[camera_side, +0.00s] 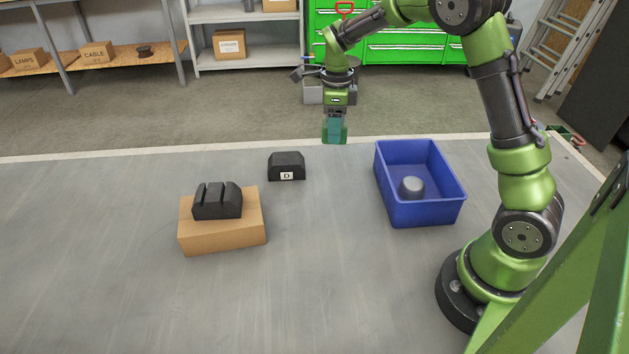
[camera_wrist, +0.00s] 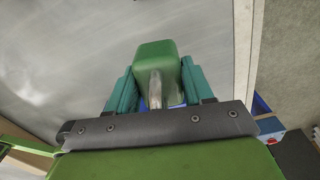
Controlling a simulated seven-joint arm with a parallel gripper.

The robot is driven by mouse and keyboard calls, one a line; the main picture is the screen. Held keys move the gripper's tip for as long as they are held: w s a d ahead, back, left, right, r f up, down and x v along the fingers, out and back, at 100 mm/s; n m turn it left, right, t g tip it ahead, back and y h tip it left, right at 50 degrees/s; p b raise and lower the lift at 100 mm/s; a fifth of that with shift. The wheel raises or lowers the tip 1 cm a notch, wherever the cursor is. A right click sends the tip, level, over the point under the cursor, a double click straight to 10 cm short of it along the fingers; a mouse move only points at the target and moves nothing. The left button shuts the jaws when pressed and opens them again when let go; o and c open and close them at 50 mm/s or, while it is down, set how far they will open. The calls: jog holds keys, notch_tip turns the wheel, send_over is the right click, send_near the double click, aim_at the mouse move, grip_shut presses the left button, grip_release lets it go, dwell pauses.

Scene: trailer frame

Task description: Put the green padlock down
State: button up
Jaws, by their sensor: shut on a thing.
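My gripper (camera_side: 335,130) hangs pointing down above the far part of the grey table, in the side view. It is shut on the green padlock (camera_wrist: 154,56). In the wrist view the padlock sits between the two teal fingers (camera_wrist: 153,92), its green body outward and its grey metal shackle toward the palm. In the side view the fingers mostly hide the padlock. It appears to be off the table, between the black block marked D and the blue bin, toward the back edge.
A blue bin (camera_side: 440,210) holding a grey round object (camera_side: 412,187) stands at right. A black block marked D (camera_side: 287,162) sits left of my gripper. A grooved black block (camera_side: 217,200) rests on a cardboard box (camera_side: 225,238). The table's front middle (camera_side: 330,280) is clear.

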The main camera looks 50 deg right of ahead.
jog(key=s+a+n, duration=0.4)
jog(key=a, duration=0.5)
jog(key=s+a+n, duration=0.3)
jog(key=s+a, duration=0.1)
jog(key=a, duration=0.4)
jog(key=s+a+n, duration=0.4)
jog(key=a, duration=0.5)
jog(key=s+a+f+n, duration=0.1)
jog(key=s+f, duration=0.1)
jog(key=s+f+n, duration=0.1)
jog(key=n, duration=0.1)
jog(key=s+a+f+n, duration=0.1)
jog(key=s+f, duration=0.1)
jog(key=shift+s+a+f, duration=0.3)
jog(key=shift+s+f, duration=0.05)
jog(key=shift+f, duration=2.3)
jog(key=shift+f, duration=0.1)
jog(key=o, duration=1.4)
